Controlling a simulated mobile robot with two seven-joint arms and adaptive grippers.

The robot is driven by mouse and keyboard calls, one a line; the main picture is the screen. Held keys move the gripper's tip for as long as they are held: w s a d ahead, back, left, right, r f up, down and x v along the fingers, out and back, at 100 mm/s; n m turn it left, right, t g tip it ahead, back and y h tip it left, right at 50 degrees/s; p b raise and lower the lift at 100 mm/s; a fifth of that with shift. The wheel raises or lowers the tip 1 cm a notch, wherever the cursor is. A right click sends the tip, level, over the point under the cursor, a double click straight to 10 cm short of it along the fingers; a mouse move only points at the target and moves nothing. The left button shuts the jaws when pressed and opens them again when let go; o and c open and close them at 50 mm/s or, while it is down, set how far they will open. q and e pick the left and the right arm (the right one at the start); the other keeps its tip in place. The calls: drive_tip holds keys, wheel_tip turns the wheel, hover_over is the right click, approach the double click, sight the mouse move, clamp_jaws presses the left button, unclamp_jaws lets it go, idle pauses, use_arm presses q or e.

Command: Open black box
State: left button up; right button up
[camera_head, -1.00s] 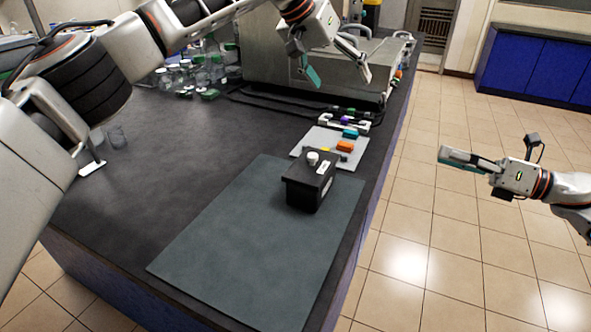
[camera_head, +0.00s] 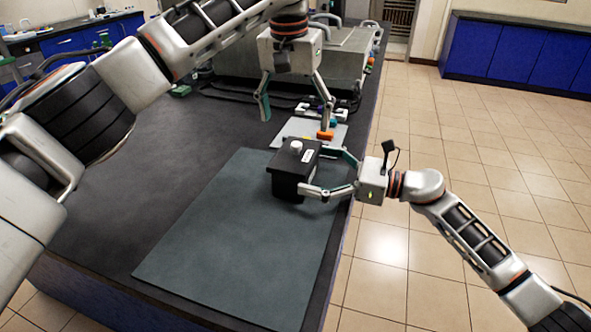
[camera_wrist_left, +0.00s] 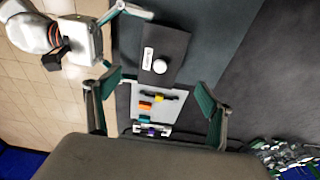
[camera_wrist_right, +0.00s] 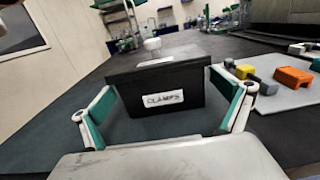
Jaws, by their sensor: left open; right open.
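The black box (camera_head: 290,185) stands upright on the dark mat, its lid (camera_head: 305,149) on. A white knob (camera_head: 296,146) and a white label are on the lid. In the right wrist view the box (camera_wrist_right: 158,84) shows a "CLAMPS" label on its facing side. My right gripper (camera_head: 327,172) is open at the box's right side, its fingertips at either side of the box; contact cannot be told. My left gripper (camera_head: 295,121) is open and empty, pointing down above and behind the box. In the left wrist view the lid and knob (camera_wrist_left: 160,66) lie just beyond its fingertips.
Behind the box, a light grey plate (camera_wrist_left: 165,101) holds orange, yellow and teal clamps. A large grey metal unit (camera_head: 345,65) and cables are at the back of the bench. The dark mat (camera_head: 220,240) is clear in front of the box.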

drive_tip(key=shift+x, duration=1.15)
